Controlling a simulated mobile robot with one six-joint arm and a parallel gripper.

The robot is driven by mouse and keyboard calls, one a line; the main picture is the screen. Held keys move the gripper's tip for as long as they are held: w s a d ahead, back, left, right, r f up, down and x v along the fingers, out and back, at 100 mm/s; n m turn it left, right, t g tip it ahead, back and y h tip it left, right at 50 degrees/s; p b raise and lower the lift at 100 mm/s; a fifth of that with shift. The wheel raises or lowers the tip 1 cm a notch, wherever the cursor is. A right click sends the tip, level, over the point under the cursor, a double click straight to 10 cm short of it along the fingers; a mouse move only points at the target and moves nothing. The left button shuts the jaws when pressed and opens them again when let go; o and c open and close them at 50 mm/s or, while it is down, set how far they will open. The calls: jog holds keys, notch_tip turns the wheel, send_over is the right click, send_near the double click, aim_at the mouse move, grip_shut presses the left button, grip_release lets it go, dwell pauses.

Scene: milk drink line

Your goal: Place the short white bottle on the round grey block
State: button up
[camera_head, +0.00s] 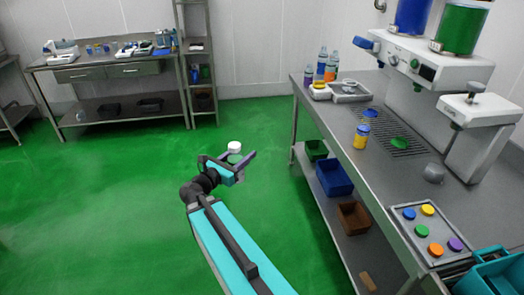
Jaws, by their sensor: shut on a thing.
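The short white bottle (234,147) is between the fingers of my gripper (238,159), which is shut on it. Only its white upper part shows clearly; the fingers hide the rest. My gripper holds it over the open green floor, left of the long steel table and apart from it. A small rounded grey thing (434,174), which looks like the round grey block, sits on the table at the right, below the drink machine. Its top looks bare, but it is too small to make out well.
The steel table (385,178) carries a yellow bottle (361,137), a drip grate (390,132), a tray of coloured caps (404,238) and a teal crate (495,272). The drink machine (425,62) overhangs its far side. Bins stand on the lower shelf. The floor around my arm is clear.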

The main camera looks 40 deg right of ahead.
jog(key=w+a+n+t+y, duration=0.1)
jog(key=w+a+t, duration=0.1)
jog(key=a, duration=0.9)
jog(key=w+a+f+n+t+y, duration=0.1)
jog(key=w+a+n+t, duration=0.1)
jog(key=a, duration=0.9)
jog(key=w+a+n+t+y, duration=0.1)
jog(key=w+a+n+t, duration=0.1)
jog(key=a, duration=1)
jog(key=shift+f+t, duration=0.3)
jog(key=shift+t, duration=0.5)
jog(key=shift+w+d, duration=0.1)
